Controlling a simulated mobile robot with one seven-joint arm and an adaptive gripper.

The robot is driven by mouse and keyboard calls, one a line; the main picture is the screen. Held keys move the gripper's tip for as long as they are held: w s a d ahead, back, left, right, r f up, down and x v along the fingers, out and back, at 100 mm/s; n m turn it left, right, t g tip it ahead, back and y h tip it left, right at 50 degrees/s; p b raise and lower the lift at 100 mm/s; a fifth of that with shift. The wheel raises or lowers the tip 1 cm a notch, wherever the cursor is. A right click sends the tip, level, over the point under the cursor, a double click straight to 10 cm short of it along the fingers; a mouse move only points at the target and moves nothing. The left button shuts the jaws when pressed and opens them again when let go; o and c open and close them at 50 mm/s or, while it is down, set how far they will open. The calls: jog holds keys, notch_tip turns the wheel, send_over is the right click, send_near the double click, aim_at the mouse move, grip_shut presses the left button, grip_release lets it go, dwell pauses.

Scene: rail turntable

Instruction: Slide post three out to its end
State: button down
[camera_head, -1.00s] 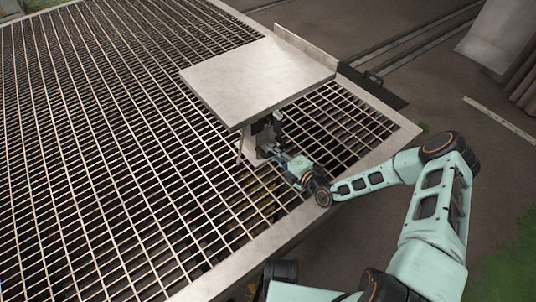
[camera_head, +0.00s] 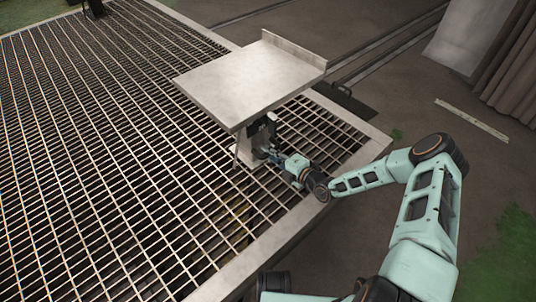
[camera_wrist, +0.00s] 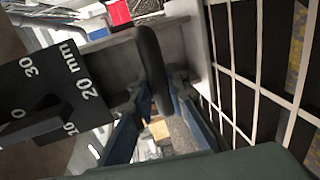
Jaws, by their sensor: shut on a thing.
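A pale metal post (camera_head: 244,152) stands on the grating under a flat grey plate (camera_head: 245,82). I cannot read a number on it. My gripper (camera_head: 268,155) is at the right side of the post, just below the plate. In the wrist view, my gripper's blue fingers (camera_wrist: 160,112) are shut on a dark rounded handle (camera_wrist: 153,65). A black scale plate (camera_wrist: 62,85) marked 10, 20 and 30 mm is left of the handle. The inside of the post's slide is hidden.
The open metal grating (camera_head: 120,150) spreads widely to the left, with a pale frame edge (camera_head: 340,172) near my arm. A dark latch-like piece (camera_head: 340,90) is beyond the plate. Brown ground with rails lies behind.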

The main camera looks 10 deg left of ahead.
jog(key=shift+w+d, duration=0.35)
jog(key=shift+d, duration=0.1)
jog(key=c, duration=1.9)
grip_release()
jog(key=shift+c, duration=0.2)
jog(key=shift+o, duration=0.5)
jog(key=shift+s+a, duration=0.1)
jog(key=shift+a, duration=0.05)
jog(key=shift+s, duration=0.1)
jog(key=v, duration=1.2)
jog(key=shift+a, duration=0.1)
